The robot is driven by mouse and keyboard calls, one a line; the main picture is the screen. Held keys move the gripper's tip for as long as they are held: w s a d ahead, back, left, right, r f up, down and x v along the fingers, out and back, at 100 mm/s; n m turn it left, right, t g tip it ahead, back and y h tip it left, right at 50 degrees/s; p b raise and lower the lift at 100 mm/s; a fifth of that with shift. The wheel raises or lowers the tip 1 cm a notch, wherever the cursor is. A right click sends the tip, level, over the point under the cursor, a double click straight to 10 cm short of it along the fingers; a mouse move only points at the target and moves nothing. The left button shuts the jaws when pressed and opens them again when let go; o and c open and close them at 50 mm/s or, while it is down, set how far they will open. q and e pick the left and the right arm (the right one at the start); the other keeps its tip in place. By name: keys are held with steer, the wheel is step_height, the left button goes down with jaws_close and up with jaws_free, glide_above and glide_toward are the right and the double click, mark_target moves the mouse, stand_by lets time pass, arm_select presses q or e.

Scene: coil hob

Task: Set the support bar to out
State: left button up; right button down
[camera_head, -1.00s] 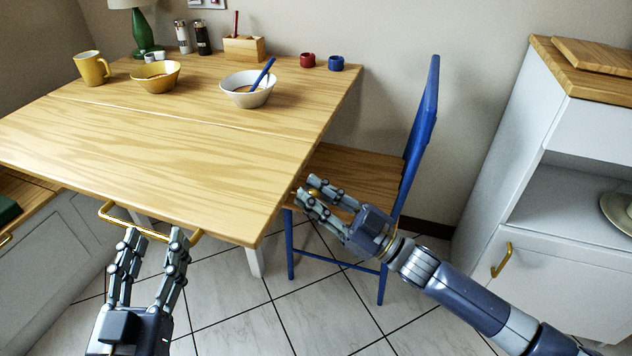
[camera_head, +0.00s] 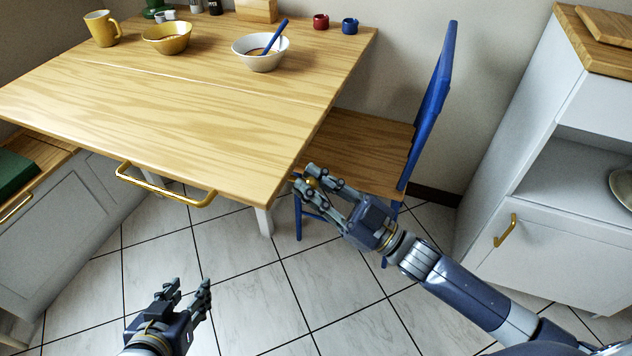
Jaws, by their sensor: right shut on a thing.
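The wooden table (camera_head: 180,85) has a seam across its top and a brass bar handle (camera_head: 165,187) along its near edge. My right gripper (camera_head: 307,179) is at the table's right edge, near the front corner, its fingers shut around a small brass-coloured knob (camera_head: 312,184). The fingers hide most of the knob. The support bar itself is not clearly visible; I cannot tell how far out it is. My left gripper (camera_head: 187,287) is open and empty above the floor, below and apart from the brass handle.
A blue chair (camera_head: 365,150) stands right of the table, behind my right gripper. A white cabinet (camera_head: 560,245) is at the right, a grey one (camera_head: 75,215) at the left. A mug (camera_head: 102,28) and bowls (camera_head: 259,52) stand on the table. The tiled floor in front is clear.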

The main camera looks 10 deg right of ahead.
steer(key=shift+s+a, duration=0.25)
steer(key=shift+a, duration=0.1)
steer(key=c, duration=1.6)
jaws_free()
steer(key=shift+c, duration=0.2)
steer(key=shift+o, duration=1.2)
steer(key=shift+w+a, duration=0.15)
steer(key=shift+a, duration=0.1)
steer(key=shift+d, duration=0.3)
steer(key=shift+s+d+f, duration=0.2)
steer(key=shift+d, duration=0.05)
steer(key=v, duration=1.1)
steer(key=shift+a, duration=0.1)
